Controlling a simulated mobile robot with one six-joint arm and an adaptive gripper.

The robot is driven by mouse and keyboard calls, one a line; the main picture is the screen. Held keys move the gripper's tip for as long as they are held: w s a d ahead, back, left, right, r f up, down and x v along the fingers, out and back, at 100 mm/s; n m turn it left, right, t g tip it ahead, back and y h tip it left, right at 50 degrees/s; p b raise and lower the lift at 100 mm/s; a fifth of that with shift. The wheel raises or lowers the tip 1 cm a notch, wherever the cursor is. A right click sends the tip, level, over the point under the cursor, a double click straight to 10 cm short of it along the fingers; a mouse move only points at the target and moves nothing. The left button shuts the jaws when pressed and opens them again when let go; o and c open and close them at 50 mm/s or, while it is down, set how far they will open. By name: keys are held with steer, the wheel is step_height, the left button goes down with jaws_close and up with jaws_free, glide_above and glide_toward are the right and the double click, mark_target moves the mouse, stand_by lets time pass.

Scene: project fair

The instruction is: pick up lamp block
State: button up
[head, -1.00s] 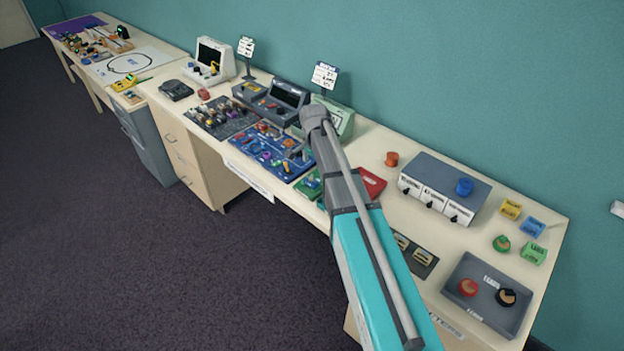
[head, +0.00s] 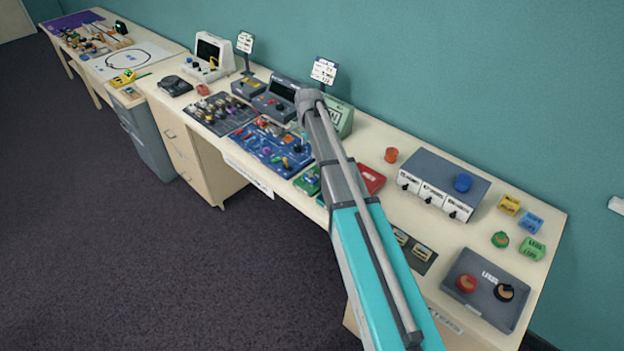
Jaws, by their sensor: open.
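I cannot tell for sure which piece is the lamp block, as the labels are too small to read. Small labelled blocks stand at the right end of the bench (head: 385,235): a yellow block (head: 509,205), a blue block (head: 531,222) and a green block (head: 532,248). More small coloured parts lie on a blue board (head: 270,155) and a dark board (head: 215,115) left of my arm. My arm reaches over the bench's middle, its far joint above the blue board's right side. My gripper is hidden behind the arm.
A grey box with white panels (head: 450,168) stands right of my arm, near an orange knob (head: 391,155). A grey tray (head: 512,315) holds a red and a black knob. Consoles and sign stands line the teal wall. Dark floor is clear at left.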

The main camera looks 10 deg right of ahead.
mark_target(311, 170)
steer(key=shift+f+b, duration=3.75)
steer(key=shift+f, duration=0.2)
steer(key=shift+f, duration=0.15)
steer(key=shift+d+f+b, duration=0.15)
steer(key=shift+f+b, duration=1.1)
steer(key=shift+b, duration=0.1)
steer(key=shift+d+f+b, duration=0.1)
steer(key=shift+f+b, duration=1.15)
steer(key=shift+b, duration=0.05)
steer(key=shift+s, duration=0.1)
steer(key=c, duration=1)
steer(key=shift+o, duration=0.2)
steer(key=shift+r, duration=0.2)
